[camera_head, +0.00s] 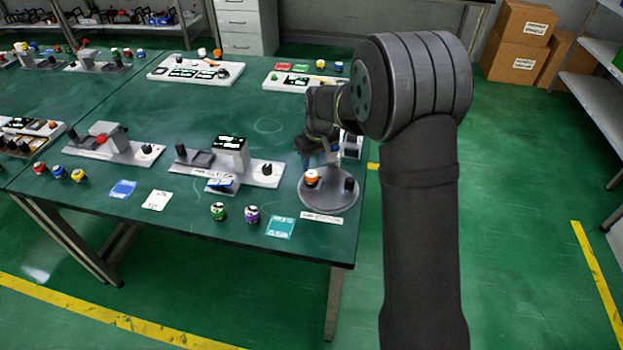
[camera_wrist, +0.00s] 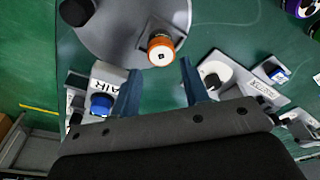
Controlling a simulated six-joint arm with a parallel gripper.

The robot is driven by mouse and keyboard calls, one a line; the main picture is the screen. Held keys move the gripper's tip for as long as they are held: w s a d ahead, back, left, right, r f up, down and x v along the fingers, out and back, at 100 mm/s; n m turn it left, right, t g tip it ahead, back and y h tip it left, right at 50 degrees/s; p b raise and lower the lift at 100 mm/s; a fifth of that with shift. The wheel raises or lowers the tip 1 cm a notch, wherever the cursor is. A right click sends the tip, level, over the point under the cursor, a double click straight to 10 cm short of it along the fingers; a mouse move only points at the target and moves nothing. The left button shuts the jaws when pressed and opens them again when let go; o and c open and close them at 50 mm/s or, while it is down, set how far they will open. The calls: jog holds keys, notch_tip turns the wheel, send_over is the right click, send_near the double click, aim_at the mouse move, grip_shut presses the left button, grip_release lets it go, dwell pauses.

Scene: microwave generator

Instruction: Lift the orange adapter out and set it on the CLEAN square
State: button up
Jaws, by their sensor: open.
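The orange adapter (camera_head: 311,177) with a white top stands on a round grey plate (camera_head: 328,203) near the table's right edge. In the wrist view the adapter (camera_wrist: 160,50) shows a small dark hole in its white top, near the rim of the plate (camera_wrist: 112,35). My gripper (camera_wrist: 159,67) is open, its two blue fingers apart and empty; the adapter appears just beyond the fingertips, between their lines. In the head view my gripper (camera_head: 322,157) is partly hidden, close above the plate. A teal card (camera_head: 280,227) lies at the table's front; its print is too small to read.
A black knob (camera_head: 349,184) stands on the same plate. A white box marked AIR (camera_wrist: 108,80) with a blue button is close by my left finger. Green and purple capped jars (camera_head: 219,211) stand left of the teal card. A grey station (camera_head: 230,160) lies left.

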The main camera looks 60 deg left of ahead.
aim_at(311, 174)
jog(key=f, duration=0.3)
jog(key=a+f, duration=0.1)
jog(key=f, duration=0.1)
jog(key=shift+s+f, duration=0.1)
jog(key=shift+f, duration=0.05)
jog(key=c, duration=0.7)
